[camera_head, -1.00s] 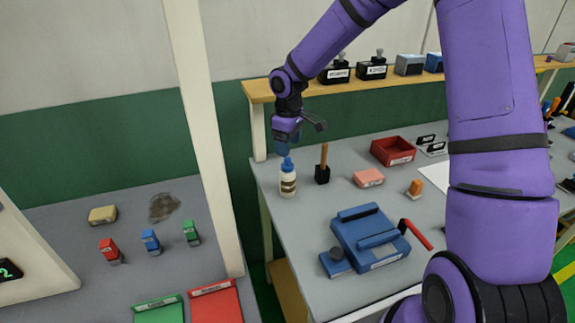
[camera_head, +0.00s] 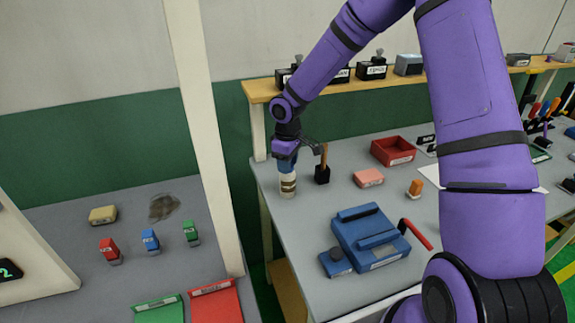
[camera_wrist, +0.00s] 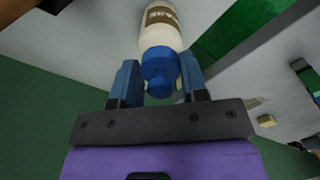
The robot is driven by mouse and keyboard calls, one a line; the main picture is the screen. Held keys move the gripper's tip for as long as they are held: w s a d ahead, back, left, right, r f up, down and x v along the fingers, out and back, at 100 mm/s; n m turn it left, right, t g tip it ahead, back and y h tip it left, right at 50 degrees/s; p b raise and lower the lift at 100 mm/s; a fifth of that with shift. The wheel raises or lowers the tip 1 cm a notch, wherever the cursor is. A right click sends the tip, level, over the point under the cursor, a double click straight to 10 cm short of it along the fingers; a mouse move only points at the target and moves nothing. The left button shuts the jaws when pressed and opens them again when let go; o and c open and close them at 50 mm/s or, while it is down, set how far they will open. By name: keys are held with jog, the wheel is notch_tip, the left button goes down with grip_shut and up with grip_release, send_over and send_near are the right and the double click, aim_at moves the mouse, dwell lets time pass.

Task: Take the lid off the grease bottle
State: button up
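The grease bottle (camera_head: 287,187) stands upright near the left edge of the workbench, white with a brown label. Its blue lid (camera_wrist: 159,66) shows in the wrist view, still on top of the bottle (camera_wrist: 163,22). My gripper (camera_wrist: 160,72) is open, with one blue finger on each side of the lid and a small gap visible on both sides. In the head view my gripper (camera_head: 286,168) is directly over the bottle and hides the lid.
A blue box device (camera_head: 370,240), a pink block (camera_head: 368,178) and a red bin (camera_head: 393,151) lie farther right. A shelf (camera_head: 255,92) runs behind, and a white post (camera_head: 205,130) stands left.

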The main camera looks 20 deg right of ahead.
jog(key=c, duration=0.3)
jog(key=shift+c, duration=0.2)
jog(key=shift+r, duration=0.1)
jog(key=shift+r, duration=0.45)
jog(key=r, duration=0.2)
jog(key=shift+s+d+r, duration=0.3)
jog(key=shift+s+d, duration=0.05)
jog(key=s+d+r, duration=0.1)
jog(key=s+d, duration=0.8)
jog(key=s, duration=0.3)
jog(key=w+a+f+m, duration=0.1)
jog(key=w+a+m, duration=0.1)
jog(key=w+m, duration=0.7)
jog(key=w, duration=0.4)
jog(key=shift+w+a, duration=0.35)
jog(key=shift+w, duration=0.05)
